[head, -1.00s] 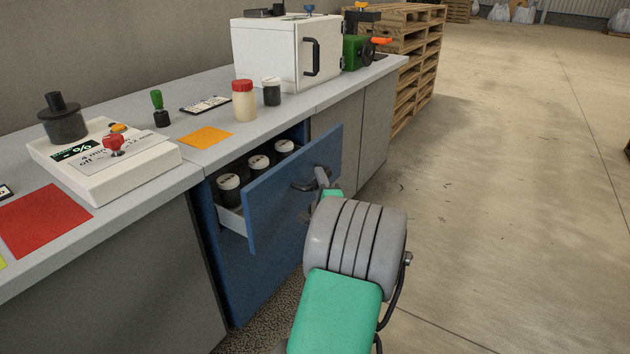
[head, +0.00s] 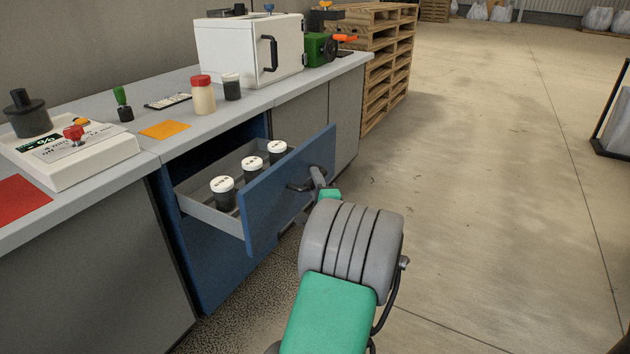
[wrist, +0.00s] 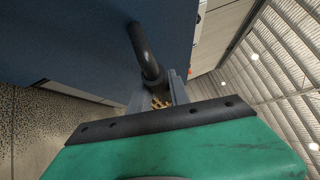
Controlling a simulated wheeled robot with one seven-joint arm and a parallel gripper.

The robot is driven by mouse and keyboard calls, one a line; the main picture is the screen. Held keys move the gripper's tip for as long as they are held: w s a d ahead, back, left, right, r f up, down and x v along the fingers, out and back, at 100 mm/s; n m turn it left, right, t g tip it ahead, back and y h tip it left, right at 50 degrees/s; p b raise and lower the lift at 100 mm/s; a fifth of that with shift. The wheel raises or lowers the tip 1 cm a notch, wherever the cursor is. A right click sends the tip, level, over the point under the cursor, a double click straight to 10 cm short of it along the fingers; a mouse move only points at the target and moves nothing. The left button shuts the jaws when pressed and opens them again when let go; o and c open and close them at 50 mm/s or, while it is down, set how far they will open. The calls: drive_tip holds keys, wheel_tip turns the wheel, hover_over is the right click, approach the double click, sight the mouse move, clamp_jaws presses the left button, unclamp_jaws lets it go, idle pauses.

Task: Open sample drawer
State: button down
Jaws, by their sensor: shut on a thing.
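The blue sample drawer (head: 290,188) is pulled well out from the counter. Several dark jars with white lids stand inside it, among them a front jar (head: 223,194). Its dark bar handle (wrist: 147,52) is on the drawer front and also shows in the head view (head: 299,186). My gripper (wrist: 158,97) is shut on the handle, with one finger on each side of it in the wrist view. In the head view the fingertips (head: 318,180) are small and partly hidden by my arm.
On the counter (head: 195,131) stand a white box (head: 236,52), a red-lidded bottle (head: 203,96), a dark jar (head: 231,87) and a white scale (head: 75,154). Wooden pallets (head: 385,70) are stacked beyond. The concrete floor (head: 500,150) to the right is open.

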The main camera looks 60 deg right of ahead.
drive_tip(key=c, duration=1.2)
unclamp_jaws()
drive_tip(key=shift+c, duration=0.2)
drive_tip(key=v, duration=0.7)
drive_tip(key=shift+s+a, duration=0.2)
drive_tip(key=shift+s, duration=0.05)
